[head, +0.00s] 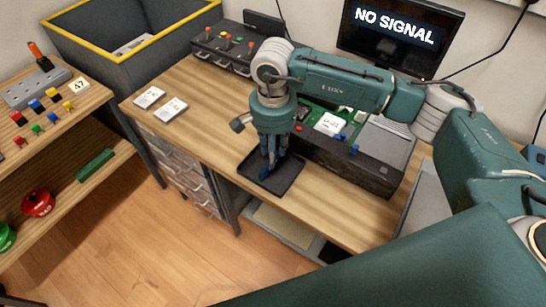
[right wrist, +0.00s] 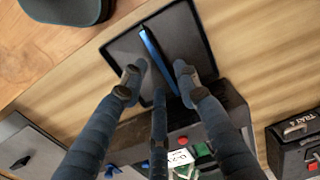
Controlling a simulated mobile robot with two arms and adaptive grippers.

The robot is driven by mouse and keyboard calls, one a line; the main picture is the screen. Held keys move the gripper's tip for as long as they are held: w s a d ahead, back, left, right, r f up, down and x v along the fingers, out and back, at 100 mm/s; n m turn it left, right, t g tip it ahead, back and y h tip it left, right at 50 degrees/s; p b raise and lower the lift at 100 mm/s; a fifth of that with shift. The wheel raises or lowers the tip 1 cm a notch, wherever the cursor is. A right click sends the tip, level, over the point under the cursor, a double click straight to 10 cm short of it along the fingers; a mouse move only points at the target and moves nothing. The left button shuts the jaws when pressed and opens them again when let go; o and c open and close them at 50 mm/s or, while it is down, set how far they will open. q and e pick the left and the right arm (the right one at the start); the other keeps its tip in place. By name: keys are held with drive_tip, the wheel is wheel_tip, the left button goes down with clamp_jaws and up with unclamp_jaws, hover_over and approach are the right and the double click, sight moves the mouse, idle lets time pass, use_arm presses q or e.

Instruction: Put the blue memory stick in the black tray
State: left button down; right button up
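The black tray (head: 287,182) sits on the wooden bench near its front edge; it also shows in the right wrist view (right wrist: 190,38). The blue memory stick (right wrist: 152,46) appears as a thin blue strip within the tray's outline; whether it lies flat or on edge I cannot tell. My right gripper (head: 269,160) points down over the tray. In the right wrist view its fingers (right wrist: 157,78) are spread apart, with the stick running between them and no finger clearly pressing on it. In the head view the fingers mostly hide the stick. My left gripper is out of view.
An open dark chassis with a green board (head: 318,114) stands right behind the tray. A black case with coloured knobs (head: 228,46) is at the back. Two white cards (head: 172,109) lie on the left of the bench. A monitor (head: 397,32) stands behind.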

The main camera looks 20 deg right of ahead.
wheel_tip(320, 180, up, 9)
drive_tip(key=b, duration=0.1)
drive_tip(key=shift+b, duration=0.3)
idle(0.4)
